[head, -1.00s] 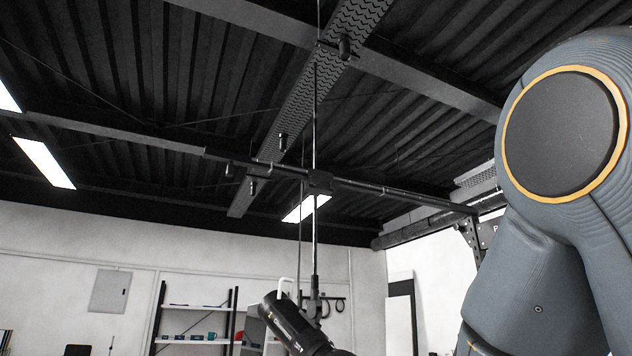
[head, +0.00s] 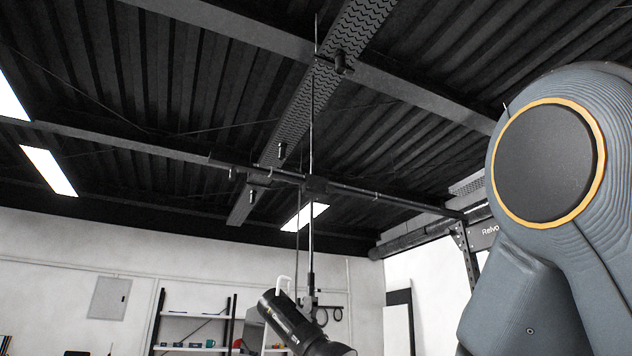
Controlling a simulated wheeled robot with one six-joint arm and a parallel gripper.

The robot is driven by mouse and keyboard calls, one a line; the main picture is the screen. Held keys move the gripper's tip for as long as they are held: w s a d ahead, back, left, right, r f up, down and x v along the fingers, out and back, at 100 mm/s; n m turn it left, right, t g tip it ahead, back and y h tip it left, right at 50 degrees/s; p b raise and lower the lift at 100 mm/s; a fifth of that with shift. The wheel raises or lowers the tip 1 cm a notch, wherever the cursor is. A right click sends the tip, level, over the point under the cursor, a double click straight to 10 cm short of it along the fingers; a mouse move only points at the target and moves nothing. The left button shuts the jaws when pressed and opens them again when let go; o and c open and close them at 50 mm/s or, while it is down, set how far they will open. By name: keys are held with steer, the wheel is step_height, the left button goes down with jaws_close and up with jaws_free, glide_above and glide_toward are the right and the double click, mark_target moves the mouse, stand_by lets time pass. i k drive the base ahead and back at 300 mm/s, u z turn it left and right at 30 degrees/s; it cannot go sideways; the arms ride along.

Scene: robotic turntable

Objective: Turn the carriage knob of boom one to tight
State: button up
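A dark horizontal boom (head: 388,198) hangs under the ceiling and runs from the middle left to the right. A dark block that looks like the carriage (head: 315,185) sits on it where a thin vertical rod (head: 311,235) crosses. I cannot make out a separate knob or its setting, nor any label telling which boom this is. A black lamp (head: 292,322) hangs tilted at the lower end of the rod. My gripper is not in view. Only a large grey link of my arm (head: 530,290) with an orange-ringed joint shows at the right.
A perforated ceiling beam (head: 322,78) and dark cross beams run overhead. A shelf unit (head: 195,313) stands by the white back wall, with a grey wall box (head: 109,298) to its left. A dark bracket post (head: 466,256) stands at the right, partly behind my arm.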

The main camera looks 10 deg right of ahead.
mark_target(311, 184)
steer(key=u, duration=0.75)
steer(key=i, duration=0.75)
steer(key=z, duration=0.65)
steer(key=i, duration=0.6)
steer(key=z, duration=0.6)
